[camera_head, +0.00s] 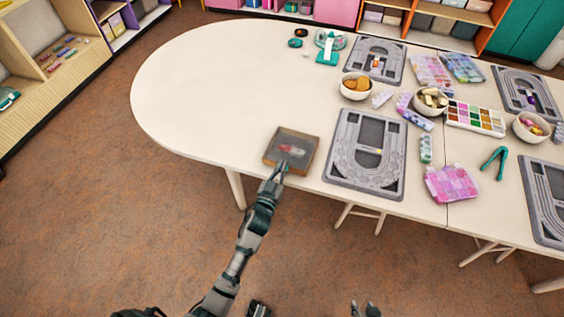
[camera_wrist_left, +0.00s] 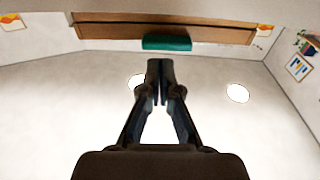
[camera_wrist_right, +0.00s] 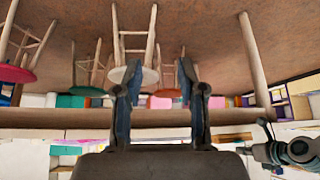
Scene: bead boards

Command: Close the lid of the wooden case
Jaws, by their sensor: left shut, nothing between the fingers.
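The small brown wooden case (camera_head: 310,155) sits at the table's near edge, left of the nearest grey bead board. Its top shows a flat greyish panel with a small red and white shape in the middle. I see no lid standing up from it; whether the lid is fully down I cannot tell. My left gripper (camera_head: 282,167) is shut and empty at the case's near side, overlapping its front edge; contact is unclear. Its closed fingers also show in the left wrist view (camera_wrist_left: 160,75). My right gripper (camera_wrist_right: 158,75) is open and empty, low and away from the table.
The white table (camera_head: 210,90) is clear left of and behind the case. A grey bead board (camera_head: 337,175) lies close on its right. Bowls, a paint-like palette (camera_head: 475,117), a pink bead box (camera_head: 451,184) and green pliers (camera_head: 495,156) lie further right.

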